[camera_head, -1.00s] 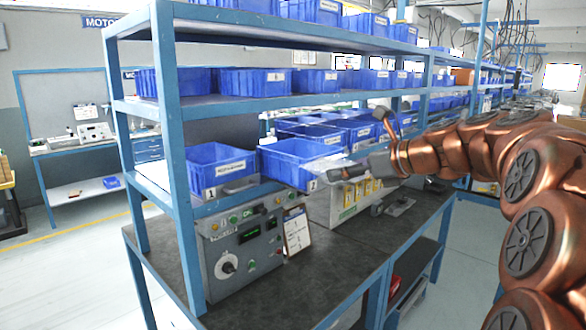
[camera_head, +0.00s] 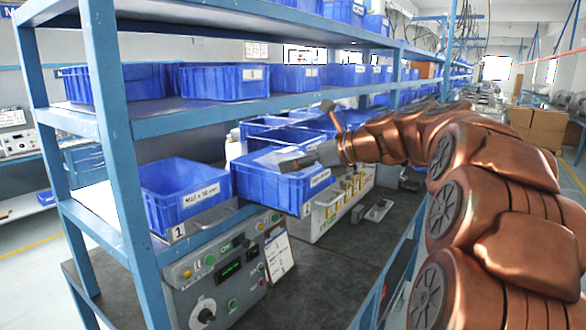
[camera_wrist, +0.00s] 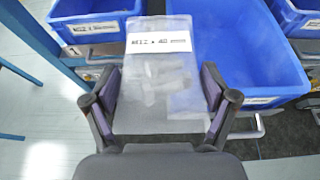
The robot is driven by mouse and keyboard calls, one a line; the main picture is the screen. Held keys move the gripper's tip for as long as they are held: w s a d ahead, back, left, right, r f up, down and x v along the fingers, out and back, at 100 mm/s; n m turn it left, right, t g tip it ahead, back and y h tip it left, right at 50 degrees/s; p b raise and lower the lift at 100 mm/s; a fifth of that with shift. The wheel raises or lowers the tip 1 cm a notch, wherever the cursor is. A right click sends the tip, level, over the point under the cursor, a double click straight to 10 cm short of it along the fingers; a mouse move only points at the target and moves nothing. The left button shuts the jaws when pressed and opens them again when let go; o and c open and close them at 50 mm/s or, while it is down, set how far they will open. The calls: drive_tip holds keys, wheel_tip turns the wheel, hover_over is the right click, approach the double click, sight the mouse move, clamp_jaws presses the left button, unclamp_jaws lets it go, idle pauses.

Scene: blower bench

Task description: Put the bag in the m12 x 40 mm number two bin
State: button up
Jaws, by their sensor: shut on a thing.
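My gripper (camera_wrist: 160,88) is shut on a clear plastic bag (camera_wrist: 155,62) with a white label reading M12 x 40 mm. Small grey parts show through the bag. In the head view my gripper (camera_head: 300,162) holds the bag (camera_head: 272,157) at the front of a blue bin (camera_head: 265,187). In the wrist view the bag overlaps the left side of this large blue bin (camera_wrist: 245,50), whose inside looks empty where visible. Its label is too small to read. I cannot tell whether the bag touches the rim.
Another blue bin (camera_head: 170,200) stands to the left, with a number 1 tag (camera_head: 178,232) below. More blue bins (camera_head: 225,82) fill the shelf above. A grey control box (camera_head: 225,285) stands below the bins. Blue shelf posts (camera_head: 112,120) stand close by.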

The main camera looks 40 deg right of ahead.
drive_tip(key=shift+w+d+f+p, duration=0.45)
drive_tip(key=shift+w+d+f, duration=0.3)
drive_tip(key=shift+w+d, duration=0.8)
drive_tip(key=shift+w+d+f+p, duration=0.4)
drive_tip(key=shift+w+d+f, duration=0.6)
drive_tip(key=shift+w, duration=0.85)
drive_tip(key=shift+w+d+f+p, duration=0.45)
drive_tip(key=shift+w+d+f, duration=0.1)
drive_tip(key=shift+w+d, duration=1.1)
drive_tip(key=shift+f, duration=0.65)
drive_tip(key=o, duration=1.5)
drive_tip(key=shift+f, duration=0.1)
drive_tip(key=shift+r, duration=0.6)
drive_tip(key=b+v, duration=0.1)
drive_tip(key=v, duration=1.1)
drive_tip(key=shift+a, duration=0.1)
